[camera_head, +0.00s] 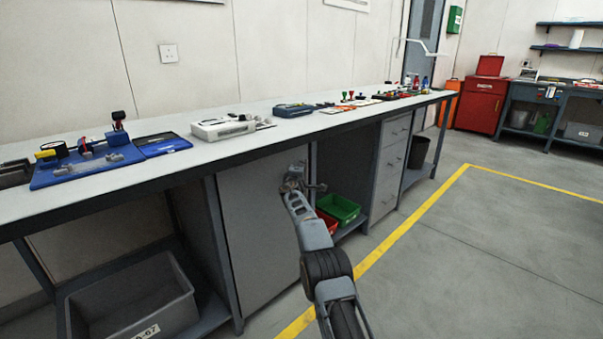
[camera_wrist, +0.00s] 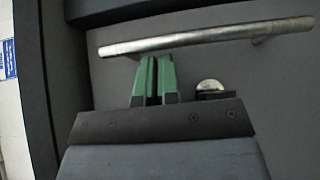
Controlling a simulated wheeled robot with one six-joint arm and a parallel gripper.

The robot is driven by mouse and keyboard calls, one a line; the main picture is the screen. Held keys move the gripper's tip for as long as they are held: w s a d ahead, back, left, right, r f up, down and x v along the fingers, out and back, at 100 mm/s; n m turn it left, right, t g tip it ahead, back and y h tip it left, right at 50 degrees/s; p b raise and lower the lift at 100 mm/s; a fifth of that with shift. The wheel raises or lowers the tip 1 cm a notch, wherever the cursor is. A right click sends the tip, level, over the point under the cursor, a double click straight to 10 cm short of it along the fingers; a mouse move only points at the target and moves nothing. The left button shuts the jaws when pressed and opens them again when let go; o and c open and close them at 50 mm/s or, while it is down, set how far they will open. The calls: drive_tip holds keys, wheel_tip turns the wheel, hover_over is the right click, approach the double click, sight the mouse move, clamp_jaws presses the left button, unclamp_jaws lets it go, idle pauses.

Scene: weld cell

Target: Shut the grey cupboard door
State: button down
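The grey cupboard door (camera_head: 255,235) is a flat upright panel under the long workbench. It looks close to in line with the bench front, but I cannot tell if a gap is left. In the wrist view, a silver bar handle (camera_wrist: 215,34) crosses the grey door face (camera_wrist: 285,85). My gripper (camera_head: 293,183) is at the upper right part of the door. Its two green fingers (camera_wrist: 155,60) are together, with their tips at the bar. The bar is not between them, and I cannot tell if they touch it. A round silver piece (camera_wrist: 209,86) shows beside the fingers.
The workbench top (camera_head: 235,148) overhangs the door and carries tools and cases. An open bay right of the door holds a green bin (camera_head: 340,208) and a red bin. A grey crate (camera_head: 130,305) sits on the lower left shelf. Floor to the right is clear.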

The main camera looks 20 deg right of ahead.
drive_tip(key=shift+w+a+r, duration=0.15)
drive_tip(key=shift+a+r, duration=0.35)
drive_tip(key=shift+a, duration=0.2)
drive_tip(key=s+d+b, duration=0.6)
drive_tip(key=s+d, duration=0.2)
drive_tip(key=s, duration=0.5)
drive_tip(key=s+a+r+m+g+h+p, duration=0.2)
drive_tip(key=s+r+m+g+p, duration=0.65)
drive_tip(key=s+r+p, duration=1.2)
drive_tip(key=s+a+r+m+g+y+p, duration=0.2)
drive_tip(key=s+a+r+y+p, duration=0.2)
drive_tip(key=s+a+p, duration=0.3)
drive_tip(key=s+a+r+m+g+y+p, duration=0.2)
drive_tip(key=s+a+r+y+p, duration=0.3)
drive_tip(key=s+p, duration=1)
drive_tip(key=s+a+r, duration=0.1)
drive_tip(key=a, duration=0.2)
drive_tip(key=shift+s+a+r+y, duration=0.15)
drive_tip(key=shift+s+a+y, duration=0.05)
drive_tip(key=shift+a+y, duration=0.1)
